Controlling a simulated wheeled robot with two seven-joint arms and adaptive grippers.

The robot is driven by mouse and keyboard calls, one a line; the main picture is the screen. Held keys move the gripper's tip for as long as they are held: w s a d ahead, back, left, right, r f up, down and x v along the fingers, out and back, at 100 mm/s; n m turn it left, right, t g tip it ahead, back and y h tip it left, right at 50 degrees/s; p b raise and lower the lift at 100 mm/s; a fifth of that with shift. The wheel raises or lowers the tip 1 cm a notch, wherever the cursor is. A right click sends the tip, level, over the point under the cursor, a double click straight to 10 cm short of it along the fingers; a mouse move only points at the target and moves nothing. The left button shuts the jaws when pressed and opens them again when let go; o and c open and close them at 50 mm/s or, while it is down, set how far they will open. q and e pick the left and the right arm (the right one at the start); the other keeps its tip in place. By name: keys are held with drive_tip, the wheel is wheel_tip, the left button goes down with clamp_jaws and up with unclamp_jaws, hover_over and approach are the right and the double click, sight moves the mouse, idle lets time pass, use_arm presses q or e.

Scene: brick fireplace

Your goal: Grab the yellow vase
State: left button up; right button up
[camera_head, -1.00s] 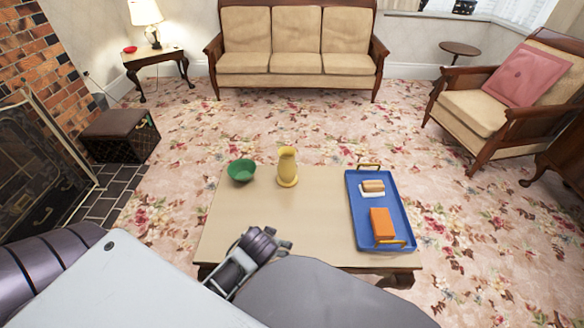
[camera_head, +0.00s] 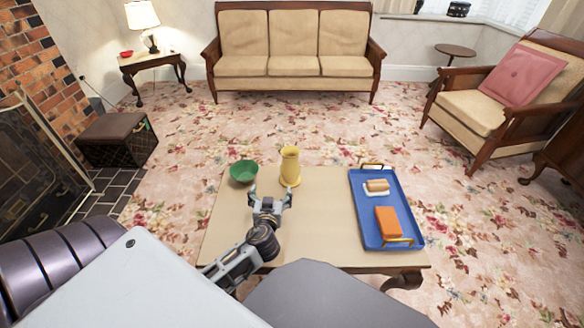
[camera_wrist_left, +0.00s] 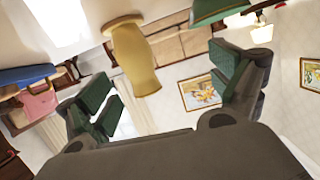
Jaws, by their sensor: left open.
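The yellow vase (camera_head: 290,166) stands upright near the far edge of the low table (camera_head: 225,225). My left gripper (camera_head: 270,190) is open and empty over the table, on the near side of the vase and slightly to its left. In the left wrist view the picture is turned over; the vase (camera_wrist_left: 134,58) shows beyond and between the spread fingers (camera_wrist_left: 165,85), apart from them. My right gripper is not in view.
A green bowl (camera_head: 243,171) stands just left of the vase. A blue tray (camera_head: 368,226) with an orange block (camera_head: 388,221) and a small bread-like item (camera_head: 377,186) lies on the table's right side. The table between vase and tray is clear.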

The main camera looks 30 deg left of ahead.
sight(288, 163)
use_arm(q)
drive_tip(key=shift+w+d+r+m+t+h, duration=0.25)
drive_tip(key=shift+w+r+t+h, duration=0.15)
drive_tip(key=shift+w+t, duration=0.35)
drive_tip(key=shift+w+d+r+m+t+h, duration=0.25)
drive_tip(key=shift+w+r+t, duration=0.2)
drive_tip(key=shift+w+t, duration=0.3)
drive_tip(key=shift+w+d+r+m+t+h, duration=0.2)
drive_tip(key=shift+w+r+t+h, duration=0.2)
drive_tip(key=shift+w+t, duration=0.35)
drive_tip(key=shift+s, duration=0.1)
drive_tip(key=shift+a, duration=0.1)
drive_tip(key=shift+x, duration=4.25)
